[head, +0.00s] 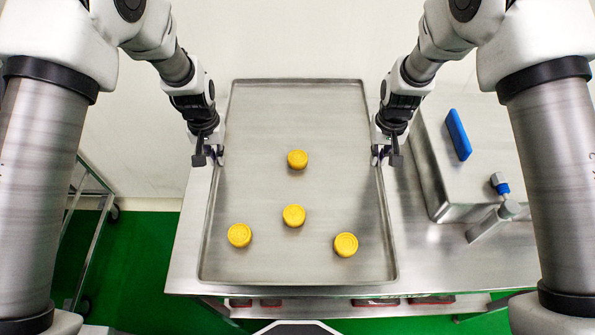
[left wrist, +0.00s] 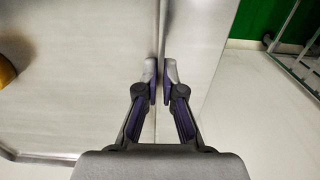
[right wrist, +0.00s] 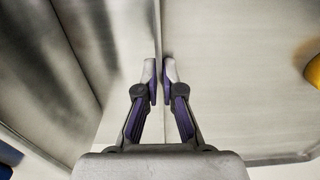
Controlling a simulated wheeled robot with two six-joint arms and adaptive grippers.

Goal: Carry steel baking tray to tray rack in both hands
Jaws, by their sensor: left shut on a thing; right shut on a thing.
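The steel baking tray (head: 262,110) lies over the steel table in the head view, with several round yellow pieces (head: 294,215) on it. My left gripper (head: 209,157) is shut on the tray's left rim; the left wrist view shows its fingertips (left wrist: 160,80) on either side of the rim. My right gripper (head: 386,156) is shut on the right rim, and its fingertips (right wrist: 160,80) pinch the rim in the right wrist view. I cannot tell whether the tray touches the table. The tray rack (head: 90,225) seems to be the metal frame at the left edge, only partly in view.
The steel table (head: 425,270) extends right of the tray. A steel machine housing (head: 480,125) with a blue part (head: 458,134) stands close on the right. Green floor (head: 135,260) lies open between the table and the rack frame. A pale wall is behind.

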